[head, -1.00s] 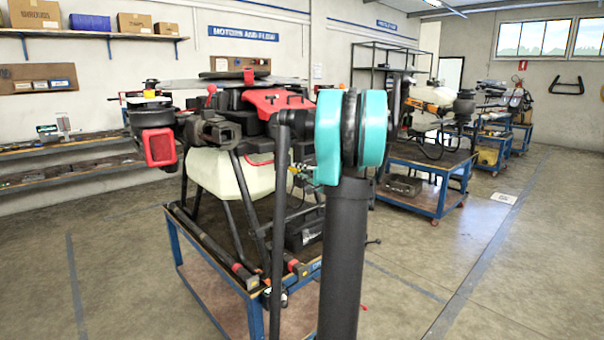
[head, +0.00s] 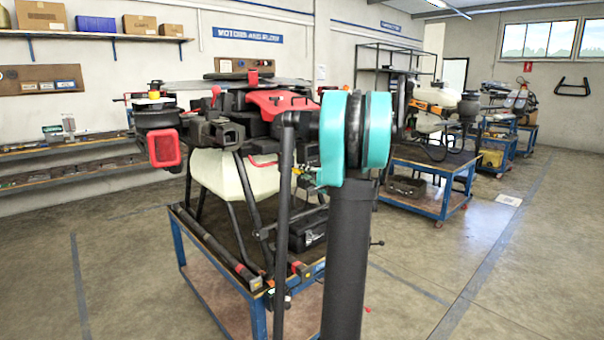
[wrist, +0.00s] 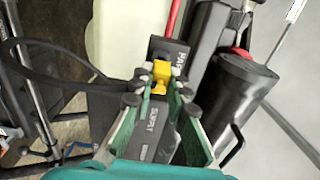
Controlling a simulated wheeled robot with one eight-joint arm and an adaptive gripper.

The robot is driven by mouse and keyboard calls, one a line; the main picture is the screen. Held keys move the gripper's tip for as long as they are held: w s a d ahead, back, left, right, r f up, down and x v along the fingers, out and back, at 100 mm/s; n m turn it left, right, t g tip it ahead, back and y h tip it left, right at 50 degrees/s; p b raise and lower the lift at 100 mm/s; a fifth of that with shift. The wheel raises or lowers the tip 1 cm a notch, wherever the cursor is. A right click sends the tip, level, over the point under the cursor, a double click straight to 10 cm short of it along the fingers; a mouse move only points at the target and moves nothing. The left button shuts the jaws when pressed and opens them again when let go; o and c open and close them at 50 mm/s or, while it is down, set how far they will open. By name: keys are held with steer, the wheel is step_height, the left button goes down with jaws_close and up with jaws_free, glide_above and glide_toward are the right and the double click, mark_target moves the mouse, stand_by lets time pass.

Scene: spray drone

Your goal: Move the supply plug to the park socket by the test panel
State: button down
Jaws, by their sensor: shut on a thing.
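In the wrist view, my gripper (wrist: 160,91) has its two green-lined fingers closed around a small yellow plug (wrist: 161,73), which I take to be the supply plug. The plug sits at the fingertips, against or just in front of a black block with white lettering (wrist: 180,60). I cannot tell whether it is seated in anything. A second lettered black box (wrist: 160,142) lies below, seen between the fingers. In the head view my own arm hides most of the gripper area. I cannot make out the park socket or the test panel.
The spray drone with its pale tank (head: 225,172) stands on a blue-framed cart (head: 180,245). In the wrist view a black cable (wrist: 45,78) loops at left and a dark cylinder (wrist: 238,88) lies at right. The floor (head: 430,270) right of the cart is clear.

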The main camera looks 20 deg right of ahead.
steer(key=shift+x, duration=1.2)
stand_by(0.4)
steer(key=c, duration=1.4)
jaws_free()
steer(key=v, duration=1.2)
steer(key=shift+a, duration=0.1)
